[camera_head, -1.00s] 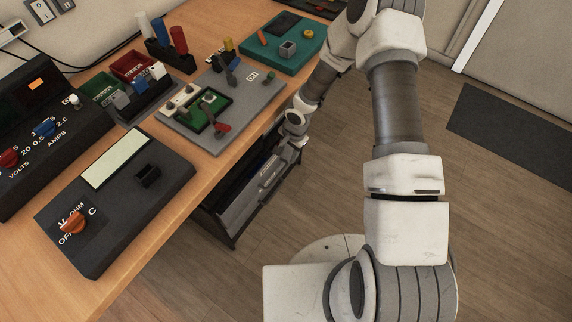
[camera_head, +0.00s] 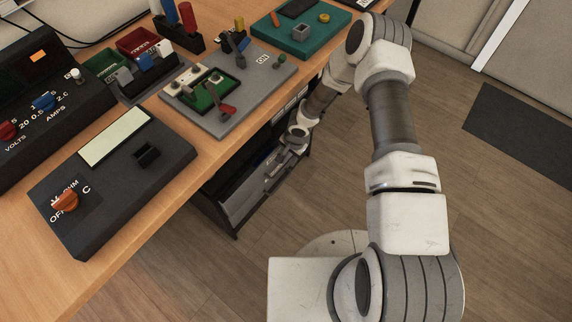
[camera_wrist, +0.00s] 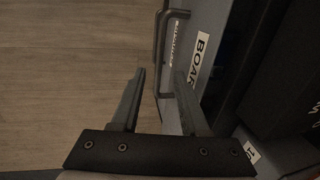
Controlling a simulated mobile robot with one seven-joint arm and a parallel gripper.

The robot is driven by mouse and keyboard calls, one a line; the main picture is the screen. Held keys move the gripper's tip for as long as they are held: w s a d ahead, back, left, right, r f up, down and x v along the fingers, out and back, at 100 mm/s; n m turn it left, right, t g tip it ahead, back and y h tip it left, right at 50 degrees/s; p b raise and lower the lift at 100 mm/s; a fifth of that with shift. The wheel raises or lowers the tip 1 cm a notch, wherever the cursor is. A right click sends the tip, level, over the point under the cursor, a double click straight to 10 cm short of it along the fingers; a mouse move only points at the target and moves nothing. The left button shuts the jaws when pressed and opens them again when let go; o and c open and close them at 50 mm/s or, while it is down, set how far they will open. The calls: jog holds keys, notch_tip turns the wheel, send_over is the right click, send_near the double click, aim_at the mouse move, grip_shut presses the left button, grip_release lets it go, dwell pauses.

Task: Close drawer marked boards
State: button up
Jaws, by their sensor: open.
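The drawer marked boards (camera_wrist: 203,25) shows in the wrist view as a grey front with a white label, of which "BOAR" is readable. Its dark bar handle (camera_wrist: 158,50) runs along the front. In the head view an open drawer (camera_head: 240,201) juts out below the workbench; its label cannot be read there. My gripper (camera_wrist: 160,68) is open, its two fingers apart, with the lower end of the handle appearing between them; contact cannot be told. In the head view my gripper (camera_head: 273,170) is low beside the open drawer, partly hidden by its own wrist.
The wooden workbench (camera_head: 120,265) above holds a black meter (camera_head: 110,200), a grey board with a green circuit (camera_head: 240,95) and a teal tray (camera_head: 300,42). A second white label (camera_wrist: 251,151) shows below in the wrist view.

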aim_at(285, 165)
jog(key=shift+w+a+f+b, duration=0.15)
jog(key=shift+f+b, duration=0.1)
jog(key=shift+f, duration=0.9)
jog(key=shift+w+a+f+b, duration=0.15)
jog(key=shift+f+b, duration=0.1)
jog(key=shift+f, duration=0.9)
grip_shut()
